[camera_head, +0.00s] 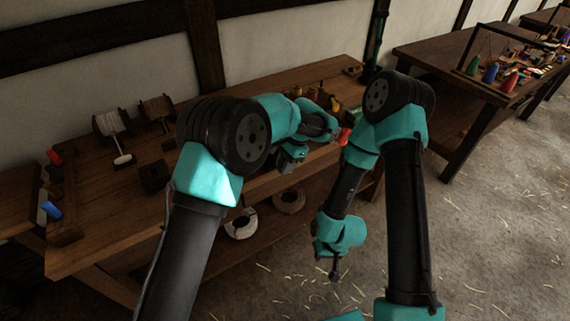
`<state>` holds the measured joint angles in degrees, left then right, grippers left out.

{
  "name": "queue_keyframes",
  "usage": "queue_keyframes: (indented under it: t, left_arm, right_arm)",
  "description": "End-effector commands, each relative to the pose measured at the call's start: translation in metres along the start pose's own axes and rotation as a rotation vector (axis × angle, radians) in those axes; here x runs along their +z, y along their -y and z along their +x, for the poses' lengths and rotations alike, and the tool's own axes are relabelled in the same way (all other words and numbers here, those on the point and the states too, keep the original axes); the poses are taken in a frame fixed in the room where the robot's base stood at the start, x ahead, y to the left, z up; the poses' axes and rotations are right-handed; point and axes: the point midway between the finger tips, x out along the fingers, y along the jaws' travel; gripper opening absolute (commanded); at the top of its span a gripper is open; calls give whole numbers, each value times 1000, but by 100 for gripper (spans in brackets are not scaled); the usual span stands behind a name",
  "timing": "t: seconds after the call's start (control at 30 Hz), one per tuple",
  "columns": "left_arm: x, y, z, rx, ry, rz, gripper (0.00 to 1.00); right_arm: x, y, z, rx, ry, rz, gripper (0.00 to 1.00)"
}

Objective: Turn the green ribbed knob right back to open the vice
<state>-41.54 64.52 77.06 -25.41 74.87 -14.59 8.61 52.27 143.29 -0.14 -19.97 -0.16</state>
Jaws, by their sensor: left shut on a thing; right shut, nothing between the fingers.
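My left gripper (330,132) is at the front right part of the wooden bench. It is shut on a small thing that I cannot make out. A small red piece (343,137) shows right beside its fingertips. A green item (354,115) shows just behind, partly covered by my arms. I cannot tell whether it is the green ribbed knob or part of the vice. The vice's jaws are hidden from this view. My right gripper (335,274) is shut and empty, pointing down over the floor in front of the bench.
The wooden bench (100,235) carries spools (110,123) and a dark block (153,176) at left. Rope coils (289,201) lie on its lower shelf. Another table (440,62) with coloured cones stands at right. The floor (480,230) is open.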

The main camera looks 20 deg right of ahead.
Motion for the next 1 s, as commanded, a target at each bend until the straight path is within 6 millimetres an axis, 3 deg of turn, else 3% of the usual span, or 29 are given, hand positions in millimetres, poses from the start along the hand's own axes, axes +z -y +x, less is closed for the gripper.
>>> queue_keyframes:
  t: [0.37, 1.0]
  left_arm:
    - [2, 0, 0, 1, -132, -1, 2]
    - [2, 0, 5, -1, -560, -2, 2]
  right_arm:
    - [0, 0, 0, 0, 0, 0, 0]
    - [0, 0, 0, 0, 0, 0, 0]
